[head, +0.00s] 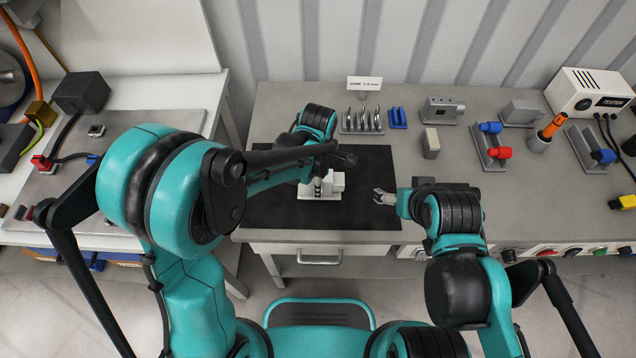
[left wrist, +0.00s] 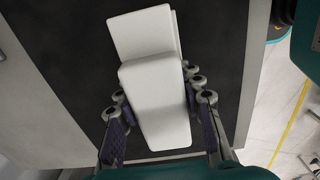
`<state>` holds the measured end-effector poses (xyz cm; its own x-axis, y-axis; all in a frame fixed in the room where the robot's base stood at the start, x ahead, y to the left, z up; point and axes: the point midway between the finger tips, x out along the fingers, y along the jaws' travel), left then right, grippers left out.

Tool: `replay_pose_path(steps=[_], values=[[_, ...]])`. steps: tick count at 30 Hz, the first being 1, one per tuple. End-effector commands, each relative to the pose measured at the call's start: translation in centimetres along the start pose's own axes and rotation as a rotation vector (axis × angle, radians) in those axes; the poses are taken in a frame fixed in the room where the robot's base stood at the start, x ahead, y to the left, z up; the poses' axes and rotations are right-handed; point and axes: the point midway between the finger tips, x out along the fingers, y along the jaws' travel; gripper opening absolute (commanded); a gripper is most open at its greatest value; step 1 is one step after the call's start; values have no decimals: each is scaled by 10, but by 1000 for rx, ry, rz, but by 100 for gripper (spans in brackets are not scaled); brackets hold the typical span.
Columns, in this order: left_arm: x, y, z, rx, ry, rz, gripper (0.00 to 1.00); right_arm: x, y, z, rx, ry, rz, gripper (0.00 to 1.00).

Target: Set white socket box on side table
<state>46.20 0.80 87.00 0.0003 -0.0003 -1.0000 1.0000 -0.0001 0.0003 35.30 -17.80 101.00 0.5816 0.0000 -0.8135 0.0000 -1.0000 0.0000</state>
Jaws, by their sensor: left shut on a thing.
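The white socket box (head: 338,181) is over the black mat on the workbench, partly hidden by my left arm and fingers in the head view. In the left wrist view the white box (left wrist: 155,95) shows as a stepped block between the fingers. My left gripper (head: 318,186) is shut on it, with a finger on each side (left wrist: 158,112). I cannot tell whether the box touches the mat. My right gripper (head: 384,196) hangs over the mat's right edge, apart from the box; its opening is too small to judge. A side table (head: 130,118) stands at the left.
The side table carries a dark box (head: 82,92), cables and small connectors on a grey plate (head: 180,118). The workbench back holds a tool rack (head: 361,122), blue parts (head: 397,117) and a grey block (head: 431,143). A white tester (head: 588,92) stands at the right. Much of the mat is clear.

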Motion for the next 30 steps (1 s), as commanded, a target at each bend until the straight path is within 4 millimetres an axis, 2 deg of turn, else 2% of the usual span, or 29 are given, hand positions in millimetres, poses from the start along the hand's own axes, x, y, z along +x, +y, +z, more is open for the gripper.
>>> replay_pose_path(steps=[4,5,7,16,20,30], values=[[4,0,0,0,0,0,0,3,0,2,0,0,0,80],[4,0,0,0,0,0,40,3,0,2,0,0,0,80],[3,0,0,0,0,0,58,2,0,2,0,0,0,80],[2,0,0,0,0,0,58,2,0,1,0,0,0,80],[-8,0,0,0,0,0,58,-3,0,-2,0,0,0,80],[-80,0,0,0,0,0,58,-25,0,-18,0,0,0,80]])
